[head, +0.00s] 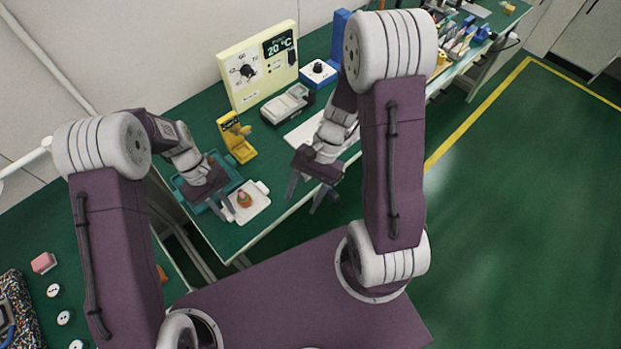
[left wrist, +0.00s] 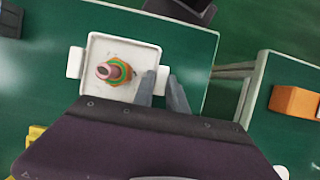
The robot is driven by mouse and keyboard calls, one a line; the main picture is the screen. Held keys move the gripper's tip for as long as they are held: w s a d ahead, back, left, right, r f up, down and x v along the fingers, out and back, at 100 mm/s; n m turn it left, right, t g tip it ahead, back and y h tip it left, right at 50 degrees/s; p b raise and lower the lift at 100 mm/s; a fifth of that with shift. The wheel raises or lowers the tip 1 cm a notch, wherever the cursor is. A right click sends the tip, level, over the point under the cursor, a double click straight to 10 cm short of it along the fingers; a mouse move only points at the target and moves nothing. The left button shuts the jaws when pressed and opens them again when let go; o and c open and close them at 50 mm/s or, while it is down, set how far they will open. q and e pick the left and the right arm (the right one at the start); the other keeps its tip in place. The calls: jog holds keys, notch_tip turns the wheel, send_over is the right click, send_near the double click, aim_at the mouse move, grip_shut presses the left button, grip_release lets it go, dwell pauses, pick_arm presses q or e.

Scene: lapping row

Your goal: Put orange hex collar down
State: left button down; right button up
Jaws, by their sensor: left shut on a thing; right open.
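A small stack stands on the white tray (head: 262,209), which also shows in the left wrist view (left wrist: 97,45). In the left wrist view the stack has an orange hex collar (left wrist: 119,82), a green ring (left wrist: 121,64) and a pinkish post (left wrist: 105,70). The collar is small in the head view (head: 244,203). My left gripper (head: 222,208) is beside the stack, apart from it. Its fingers (left wrist: 162,90) are shut on the white tray's side tab. My right gripper (head: 305,194) is open and empty, right of the tray, off the bench's front edge.
A teal tray (head: 181,186) lies partly under my left gripper. A yellow stand (head: 237,138), a grey device (head: 288,104) and a cream panel (head: 256,66) stand behind. An orange block (left wrist: 295,103) lies on another bench. Bare green bench surrounds the white tray's front.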

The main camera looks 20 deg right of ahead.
pick_arm(q)
jog(key=shift+s, duration=0.1)
pick_arm(e)
jog(key=d+r+n+t+h, duration=0.1)
jog(key=n+h, duration=0.1)
jog(key=n, duration=0.1)
jog(key=d+r+n+t+h, duration=0.1)
jog(key=n+h, duration=0.1)
jog(key=n, duration=0.1)
jog(key=d+r+n+t+h, duration=0.1)
jog(key=d+n+t, duration=0.1)
jog(key=n, duration=0.1)
jog(key=shift+w+r+h, duration=0.15)
jog(key=shift+r+h, duration=0.15)
jog(key=shift+h, duration=0.1)
pick_arm(q)
jog(key=c, duration=1.3)
grip_release()
jog(key=shift+o, duration=0.2)
